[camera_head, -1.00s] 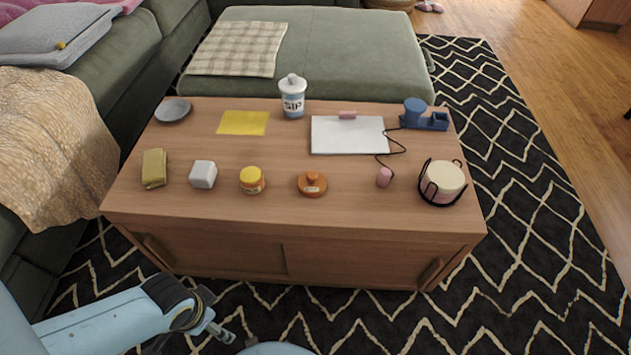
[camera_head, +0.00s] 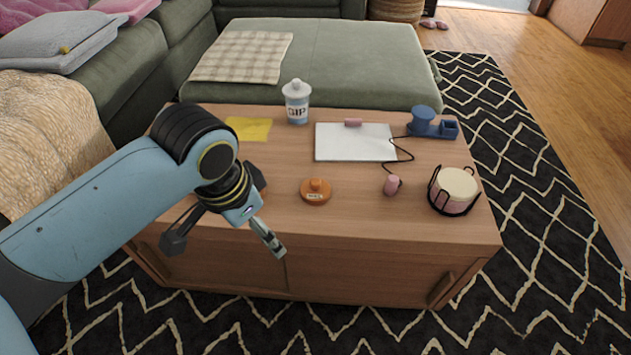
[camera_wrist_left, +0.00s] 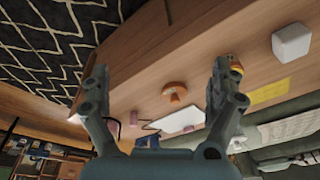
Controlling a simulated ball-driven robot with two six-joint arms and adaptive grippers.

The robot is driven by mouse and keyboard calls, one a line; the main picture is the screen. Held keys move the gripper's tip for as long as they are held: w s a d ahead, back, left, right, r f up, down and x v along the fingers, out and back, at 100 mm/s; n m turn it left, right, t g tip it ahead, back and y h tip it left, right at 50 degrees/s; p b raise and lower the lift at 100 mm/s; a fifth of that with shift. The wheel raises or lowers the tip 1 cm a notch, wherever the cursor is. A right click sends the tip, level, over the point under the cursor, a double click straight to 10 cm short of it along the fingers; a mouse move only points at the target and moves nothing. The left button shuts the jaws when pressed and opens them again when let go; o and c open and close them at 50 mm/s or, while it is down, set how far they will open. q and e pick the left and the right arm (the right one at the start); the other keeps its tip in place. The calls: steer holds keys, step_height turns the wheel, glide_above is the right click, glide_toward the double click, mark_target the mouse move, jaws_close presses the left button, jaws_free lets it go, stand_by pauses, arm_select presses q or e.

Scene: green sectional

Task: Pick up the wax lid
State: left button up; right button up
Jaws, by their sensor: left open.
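The wax lid (camera_head: 315,191) is a round orange lid with a knob and a small label. It lies on the wooden table (camera_head: 345,225) near its front edge. It also shows in the left wrist view (camera_wrist_left: 175,92), between the two fingers but farther off. My left gripper (camera_head: 222,240) is open and empty, in front of and above the table's front edge, left of the lid. Its fingers also show in the left wrist view (camera_wrist_left: 162,75). The lid is not touched. My right gripper is not in view.
A white board (camera_head: 354,142), a pink cylinder (camera_head: 391,185), a black holder with round pieces (camera_head: 455,190), a blue dispenser (camera_head: 424,122) and a SIP jar (camera_head: 297,105) stand around the lid. A white block (camera_wrist_left: 291,43) shows in the wrist view. My arm hides the table's left part.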

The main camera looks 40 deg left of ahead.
arm_select(q)
steer(key=m+h, duration=0.1)
glide_toward(314, 182)
steer(key=shift+t, duration=0.3)
steer(key=b+x, duration=0.2)
steer(key=x, duration=0.2)
steer(key=shift+w+d+f+b, duration=0.1)
steer(key=shift+w+f+b, duration=0.15)
steer(key=shift+f+b, duration=0.25)
steer(key=shift+w+f, duration=0.1)
steer(key=shift+f, duration=0.6)
steer(key=b+x, duration=0.2)
steer(key=x, duration=0.1)
steer(key=b+x, duration=0.1)
steer(key=shift+f, duration=0.45)
steer(key=c, duration=1)
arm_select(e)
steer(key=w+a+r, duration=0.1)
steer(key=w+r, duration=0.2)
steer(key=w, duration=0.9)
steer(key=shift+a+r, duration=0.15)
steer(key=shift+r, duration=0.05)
